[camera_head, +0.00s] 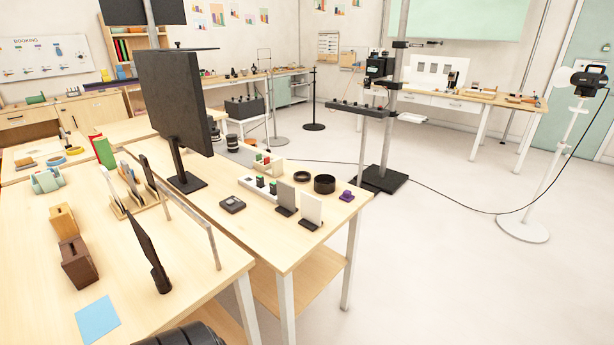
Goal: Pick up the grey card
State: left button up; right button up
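A grey card (287,195) stands upright in a small dark holder on the near table, toward its right end. A white card (311,208) in a similar dark holder stands close to its right and a little nearer. Neither of my grippers is in view. A dark rounded part, which may be mine, shows at the bottom edge left of centre.
The wooden near table (264,238) also bears a large black monitor (177,95), a black ring-shaped pot (324,184), a purple item (347,196) and a small dark device (232,204). A thin pale frame (190,212) rises left of them. Open floor (440,260) lies to the right.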

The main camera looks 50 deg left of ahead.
aim_at(285, 193)
jog(key=i+u, duration=0.35)
jog(key=i+l+u, duration=0.4)
jog(key=i, duration=0.15)
jog(key=i+l+u, duration=0.2)
jog(key=i+u, duration=0.15)
jog(key=i, duration=0.1)
